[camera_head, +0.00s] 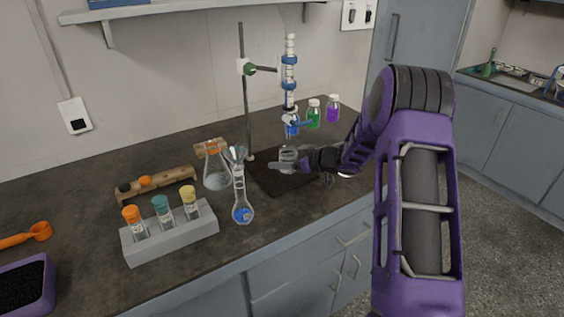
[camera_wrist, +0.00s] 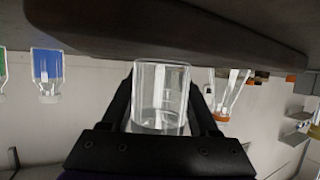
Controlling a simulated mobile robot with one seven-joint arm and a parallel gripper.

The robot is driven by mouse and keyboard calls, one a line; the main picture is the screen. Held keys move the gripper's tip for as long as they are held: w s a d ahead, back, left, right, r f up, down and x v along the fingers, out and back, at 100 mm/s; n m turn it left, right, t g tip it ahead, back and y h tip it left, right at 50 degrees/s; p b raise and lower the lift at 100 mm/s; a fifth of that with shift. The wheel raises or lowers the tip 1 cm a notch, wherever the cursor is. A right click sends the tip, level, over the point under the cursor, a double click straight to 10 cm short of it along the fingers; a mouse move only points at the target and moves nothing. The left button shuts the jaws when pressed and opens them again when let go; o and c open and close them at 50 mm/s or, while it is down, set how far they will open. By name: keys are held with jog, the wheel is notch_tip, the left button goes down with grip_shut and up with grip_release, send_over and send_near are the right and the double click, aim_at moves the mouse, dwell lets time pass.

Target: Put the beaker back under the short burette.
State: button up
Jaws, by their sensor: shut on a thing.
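The clear glass beaker (camera_head: 287,158) is between the fingers of my gripper (camera_head: 296,164), above the dark stand base (camera_head: 262,176). In the wrist view, which looks upside down, the beaker (camera_wrist: 162,92) sits between the two black fingers of my gripper (camera_wrist: 163,82). A dark slab edge (camera_wrist: 170,25) lies close to the beaker there. The burette (camera_head: 290,75) with blue fittings is clamped upright on the stand rod (camera_head: 244,95). Its lower end is just above the beaker. I cannot tell whether the beaker touches the base.
A volumetric flask (camera_head: 241,198) with blue liquid and a conical flask (camera_head: 215,170) stand left of the base. A tube rack (camera_head: 170,240) is at the front left.

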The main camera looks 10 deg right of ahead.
jog(key=shift+r, duration=0.1)
jog(key=o, duration=1.4)
jog(key=shift+r, duration=0.1)
jog(key=p+v, duration=0.1)
jog(key=v, duration=1.1)
